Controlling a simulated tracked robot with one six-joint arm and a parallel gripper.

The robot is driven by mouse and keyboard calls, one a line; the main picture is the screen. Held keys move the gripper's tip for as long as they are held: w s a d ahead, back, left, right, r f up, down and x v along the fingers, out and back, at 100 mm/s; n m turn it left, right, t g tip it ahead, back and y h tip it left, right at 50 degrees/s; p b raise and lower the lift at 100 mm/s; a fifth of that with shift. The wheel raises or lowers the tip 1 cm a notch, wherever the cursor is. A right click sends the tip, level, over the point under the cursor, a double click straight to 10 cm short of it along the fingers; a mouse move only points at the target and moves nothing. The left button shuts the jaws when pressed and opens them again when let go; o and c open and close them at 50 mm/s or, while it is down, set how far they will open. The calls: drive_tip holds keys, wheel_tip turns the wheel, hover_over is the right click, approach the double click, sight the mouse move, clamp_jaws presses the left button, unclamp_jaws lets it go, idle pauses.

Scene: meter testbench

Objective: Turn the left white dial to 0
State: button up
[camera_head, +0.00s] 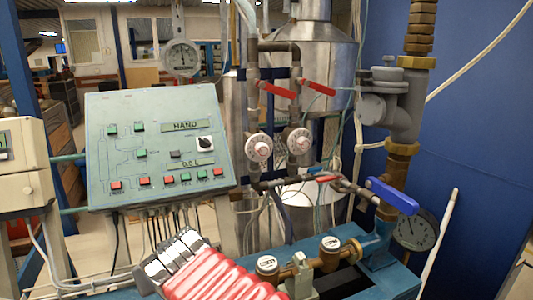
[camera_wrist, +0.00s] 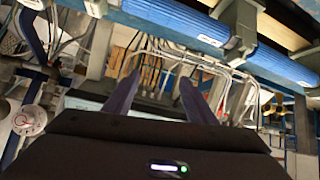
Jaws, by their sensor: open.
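The left white dial (camera_head: 258,147) is a round white knob with a reddish centre, on a vertical pipe right of the green control panel, in the head view. A similar right white dial (camera_head: 299,141) sits beside it. Their markings are too small to read. In the wrist view, a round white face (camera_wrist: 29,120) shows at the left edge; I cannot tell which dial or meter it is. My gripper (camera_wrist: 160,80) is open, its two dark fingers apart with nothing between them.
Red lever handles (camera_head: 277,89) sit above the dials, and a blue valve handle (camera_head: 392,196) is at lower right. The green control panel (camera_head: 150,145) stands left. A red ribbed thing (camera_head: 218,278) with pale blocks fills the bottom front. A blue beam (camera_wrist: 180,22) crosses the wrist view.

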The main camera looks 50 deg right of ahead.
drive_tip(key=w+d+r+m+t+h, duration=0.1)
drive_tip(key=w+d+r+t, duration=0.25)
drive_tip(key=d, duration=0.45)
drive_tip(key=w+d+r+m+t+h, duration=0.1)
drive_tip(key=w+d+r+t, duration=0.2)
drive_tip(key=d, duration=0.5)
drive_tip(key=m+h, duration=0.1)
drive_tip(key=h, duration=0.2)
approach(264, 151)
drive_tip(key=v, duration=0.5)
drive_tip(key=shift+a+f, duration=0.1)
drive_tip(key=shift+a, duration=0.05)
drive_tip(key=shift+w, duration=0.1)
drive_tip(key=x, duration=1.3)
drive_tip(key=shift+w+d, duration=0.25)
drive_tip(key=shift+d, duration=0.05)
drive_tip(key=shift+c, duration=0.5)
